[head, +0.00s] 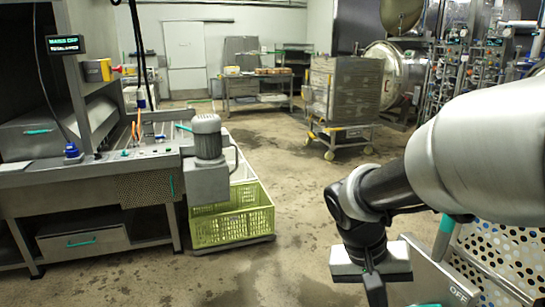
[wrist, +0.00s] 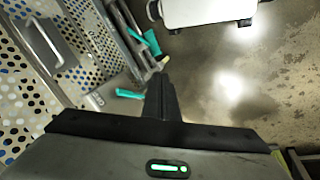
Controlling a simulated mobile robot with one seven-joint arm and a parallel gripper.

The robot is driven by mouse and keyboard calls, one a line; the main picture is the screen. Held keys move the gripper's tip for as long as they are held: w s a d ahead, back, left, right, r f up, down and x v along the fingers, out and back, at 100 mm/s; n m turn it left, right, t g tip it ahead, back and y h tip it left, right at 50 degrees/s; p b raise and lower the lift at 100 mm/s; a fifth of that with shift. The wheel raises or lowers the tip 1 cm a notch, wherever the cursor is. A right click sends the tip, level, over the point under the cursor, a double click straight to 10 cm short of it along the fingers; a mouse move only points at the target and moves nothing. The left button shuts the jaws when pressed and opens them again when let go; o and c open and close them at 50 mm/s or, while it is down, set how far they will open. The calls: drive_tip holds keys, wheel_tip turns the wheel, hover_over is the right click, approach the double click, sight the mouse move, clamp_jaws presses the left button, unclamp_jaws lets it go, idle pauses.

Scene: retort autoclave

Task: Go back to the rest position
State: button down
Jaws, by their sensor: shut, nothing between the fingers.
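My gripper (head: 374,285) hangs at the lower right of the head view, pointing down, with its fingers together and nothing between them. Its fingers also show in the wrist view (wrist: 161,98) as one dark upright shape, with bare floor beyond on the right. In the head view my arm comes in from the right edge and bends down at the wrist. The gripper is beside a perforated metal panel (head: 497,262) marked OFF, with teal parts on it. I cannot tell the gap between them.
A metal workbench (head: 85,178) with a grey motor (head: 207,137) stands at left. A wheeled cart (head: 342,92) stands near a round autoclave door (head: 380,75). The middle floor is clear.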

drive_tip(key=s+a+r+n+t+y, duration=0.3)
drive_tip(key=s+a+r+t+y, duration=0.25)
drive_tip(key=r, duration=0.45)
wheel_tip(320, 180, up, 22)
drive_tip(key=s+h+p, duration=0.1)
drive_tip(key=p, duration=2.1)
drive_tip(key=shift+a+n+h, duration=0.25)
drive_tip(key=shift+n+h, duration=0.05)
drive_tip(key=shift+h, duration=0.05)
